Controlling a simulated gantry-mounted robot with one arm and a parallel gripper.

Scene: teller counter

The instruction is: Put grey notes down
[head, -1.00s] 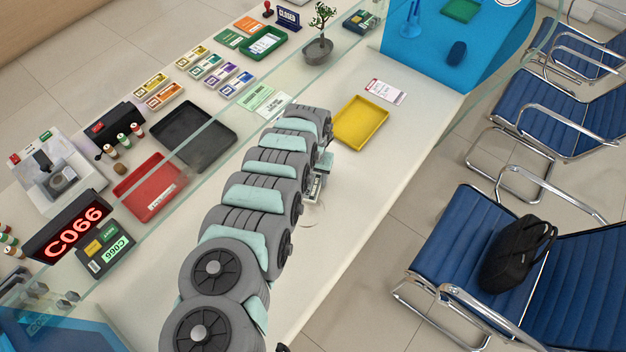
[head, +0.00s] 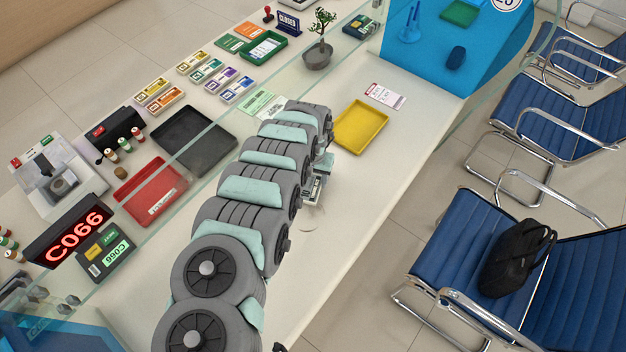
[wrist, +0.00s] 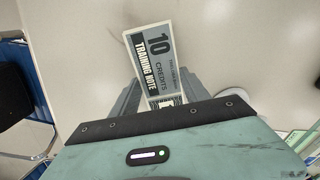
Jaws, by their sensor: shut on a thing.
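The grey notes (wrist: 155,62) are a banknote bundle marked "10 CREDITS TRAINING NOTE". In the wrist view they stand out between the two fingers of my gripper (wrist: 160,92), which is shut on them. In the head view my gripper (head: 316,188) is low over the pale counter (head: 345,195), just in front of the yellow tray (head: 360,127). My arm hides much of it there. I cannot tell whether the notes touch the counter.
A red tray (head: 150,190) and a black tray (head: 193,142) lie left of my arm, by the glass screen. Several coloured note bundles (head: 160,95) lie behind them. A card (head: 384,96) lies beyond the yellow tray. The counter right of my gripper is clear to its edge.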

